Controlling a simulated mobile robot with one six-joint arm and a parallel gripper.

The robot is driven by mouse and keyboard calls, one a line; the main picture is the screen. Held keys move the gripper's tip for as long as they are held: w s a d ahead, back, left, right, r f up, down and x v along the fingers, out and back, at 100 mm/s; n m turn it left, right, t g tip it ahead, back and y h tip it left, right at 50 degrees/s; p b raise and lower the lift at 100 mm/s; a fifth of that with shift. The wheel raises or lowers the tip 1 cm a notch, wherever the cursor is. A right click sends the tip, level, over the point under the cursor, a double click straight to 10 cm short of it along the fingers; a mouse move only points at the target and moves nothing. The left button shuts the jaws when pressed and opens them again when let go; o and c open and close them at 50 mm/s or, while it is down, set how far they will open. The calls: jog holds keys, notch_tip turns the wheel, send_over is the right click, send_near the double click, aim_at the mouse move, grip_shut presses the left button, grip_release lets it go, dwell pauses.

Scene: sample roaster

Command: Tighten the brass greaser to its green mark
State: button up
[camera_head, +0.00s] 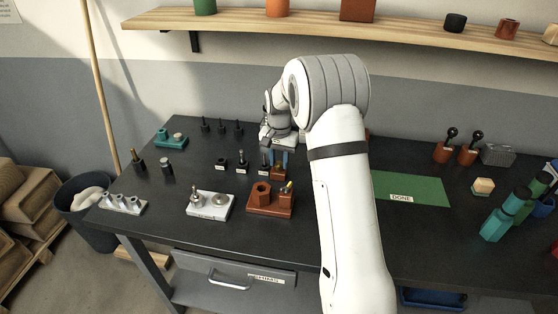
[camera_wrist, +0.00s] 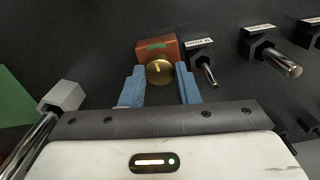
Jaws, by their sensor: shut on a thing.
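The brass greaser (camera_wrist: 160,73) is a round cap with a pale line on its face, seen in the wrist view. It sits at the front of a red-brown block (camera_wrist: 170,46). A green mark (camera_wrist: 156,45) lies on the block just above the greaser, and the pale line points up roughly toward it. My gripper (camera_wrist: 160,69) has its two blue fingers shut on the greaser, one at each side. In the head view my gripper (camera_head: 276,158) is at the red-brown block (camera_head: 279,174) near the table's middle; the greaser itself is not clear there.
Labelled black fittings (camera_head: 242,162) stand close to the left of my gripper. A white tray (camera_head: 208,211) and a red-brown block with a hexagonal piece (camera_head: 270,206) lie in front. The green DONE mat (camera_head: 428,187) at right is bare. A wooden shelf (camera_head: 240,21) hangs above.

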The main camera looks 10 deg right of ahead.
aim_at(279, 163)
jog(key=shift+r+m, duration=0.1)
jog(key=shift+m, duration=0.3)
jog(key=o, duration=1)
jog(key=shift+c, duration=0.2)
notch_tip(279, 163, up, 7)
jog(key=shift+r, duration=0.35)
